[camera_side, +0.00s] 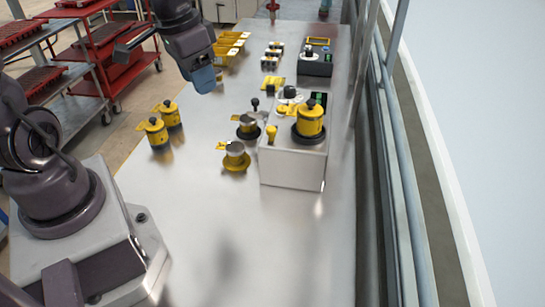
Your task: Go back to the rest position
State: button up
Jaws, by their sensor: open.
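My arm reaches in from the top left, over the far left part of the steel table (215,250). Its blue-capped wrist hangs above the table, clear of the objects. My gripper (122,51), dark and small in the view, points left beyond the table's edge and is open. I see nothing between its fingers. It is well apart from the yellow canisters.
Two yellow canisters (157,134) stand at the table's left. Yellow-and-steel parts (236,158) stand mid-table beside a steel box (293,168) bearing a yellow canister (311,119). Yellow bins (230,48) are farther back. A red cart (105,62) stands left; the table's front is clear.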

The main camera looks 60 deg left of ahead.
jog(key=s+d+r+t, duration=0.3)
jog(key=s+d+r, duration=0.2)
jog(key=s+r, duration=0.3)
jog(key=shift+d+r+t, duration=0.25)
jog(key=shift+t, duration=0.05)
